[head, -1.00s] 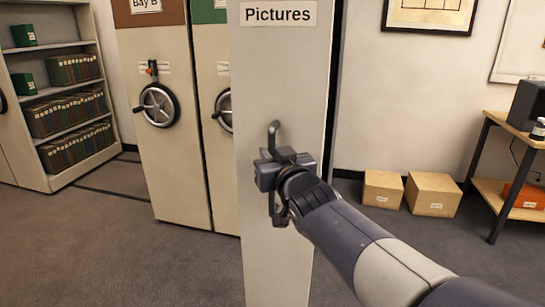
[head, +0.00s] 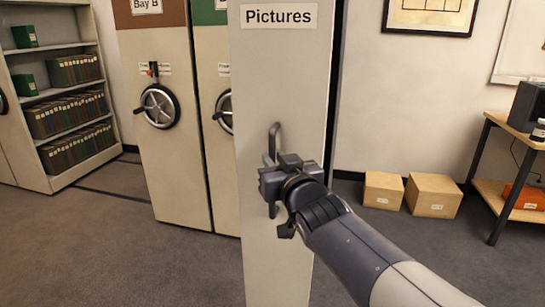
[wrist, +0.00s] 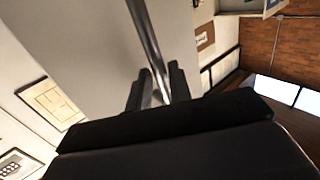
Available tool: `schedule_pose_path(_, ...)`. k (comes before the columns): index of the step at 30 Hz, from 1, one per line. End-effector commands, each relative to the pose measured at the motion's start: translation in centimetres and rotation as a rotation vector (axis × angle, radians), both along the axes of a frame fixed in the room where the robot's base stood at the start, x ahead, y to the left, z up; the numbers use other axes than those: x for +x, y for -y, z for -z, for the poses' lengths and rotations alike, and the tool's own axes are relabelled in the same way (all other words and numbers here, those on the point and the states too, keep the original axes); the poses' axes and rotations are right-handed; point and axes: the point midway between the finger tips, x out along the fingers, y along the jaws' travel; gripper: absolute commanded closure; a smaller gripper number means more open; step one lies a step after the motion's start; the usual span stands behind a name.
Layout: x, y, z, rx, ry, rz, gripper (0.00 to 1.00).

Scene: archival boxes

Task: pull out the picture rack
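The picture rack's end panel (head: 262,75) is pale and upright, labelled "Pictures" (head: 279,16), and stands nearer to me than the bays on its left. A grey vertical bar handle (head: 273,142) is on its face. My gripper (head: 272,180) is at the handle's lower half and hides part of it. In the wrist view the handle (wrist: 147,35) runs down between the two fingers (wrist: 157,88). Narrow gaps show beside the bar, so the fingers look open around it. Whether one finger touches it I cannot tell.
Bay B (head: 160,70), with a handwheel (head: 159,106), stands left of the rack. An open shelf (head: 65,95) is at far left. Two cardboard boxes (head: 383,190) (head: 433,194) lie by the wall at right, near a table (head: 510,135). The carpet (head: 150,260) in front is clear.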

Motion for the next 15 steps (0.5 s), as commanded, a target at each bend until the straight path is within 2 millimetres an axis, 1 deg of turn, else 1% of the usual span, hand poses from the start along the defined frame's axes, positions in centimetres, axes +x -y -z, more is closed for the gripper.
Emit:
schedule_pose_path(1,-1.0,0.3,-0.2,-0.001,0.002,0.001,0.80)
schedule_pose_path(3,-2.2,0.7,-0.2,0.000,0.002,0.001,0.80)
schedule_pose_path(9,-5.3,1.5,-0.2,-0.002,0.003,0.001,0.80)
schedule_pose_path(15,-7.3,2.1,-0.2,-0.001,0.001,0.001,0.80)
